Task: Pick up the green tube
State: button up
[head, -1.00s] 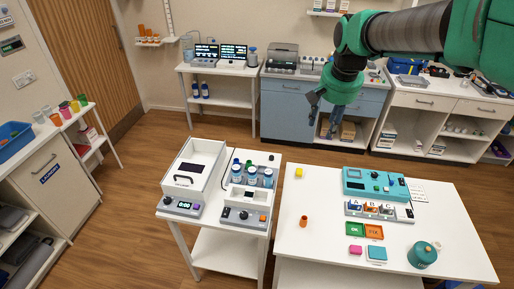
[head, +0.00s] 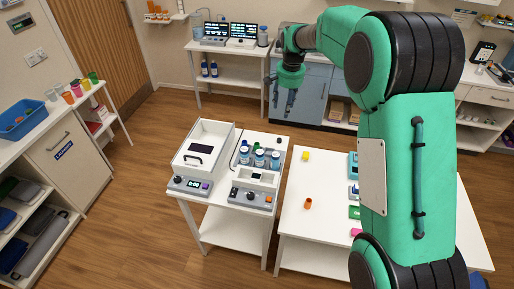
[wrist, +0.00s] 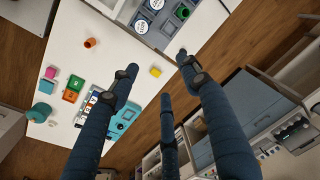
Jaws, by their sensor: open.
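My gripper (head: 280,98) hangs high beyond the white tables in the head view, fingers pointing down. In the wrist view its fingers (wrist: 158,66) are spread apart with nothing between them. A small green item (wrist: 182,12), perhaps the green tube, sits in a dark rack at the top of the wrist view, beyond the fingertips. The rack also holds white-topped vials (wrist: 141,27). In the head view blue-capped bottles (head: 259,158) stand in this area, on the smaller table. I cannot make out the green tube's shape clearly in either view.
A lidded white device (head: 204,150) stands left of the bottles. My arm hides much of that table. Open wooden floor lies behind the tables.

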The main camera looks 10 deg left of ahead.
jog(key=g+p, duration=0.1)
jog(key=p, duration=0.1)
send_over(257, 148)
jog(key=w, duration=0.1)
notch_tip(257, 148, down, 16)
jog(key=shift+w+d+f+m, duration=0.15)
jog(key=shift+d+m, duration=0.15)
jog(key=shift+a+f, duration=0.15)
jog(key=shift+f, duration=4.15)
jog(key=shift+f, duration=0.1)
jog(key=shift+a+f+p, duration=0.15)
jog(key=shift+f+p, duration=0.15)
jog(key=shift+f, duration=0.95)
jog(key=shift+a+f+p, duration=0.15)
jog(key=shift+f+p, duration=0.1)
jog(key=shift+f, duration=1)
jog(key=shift+c, duration=0.5)
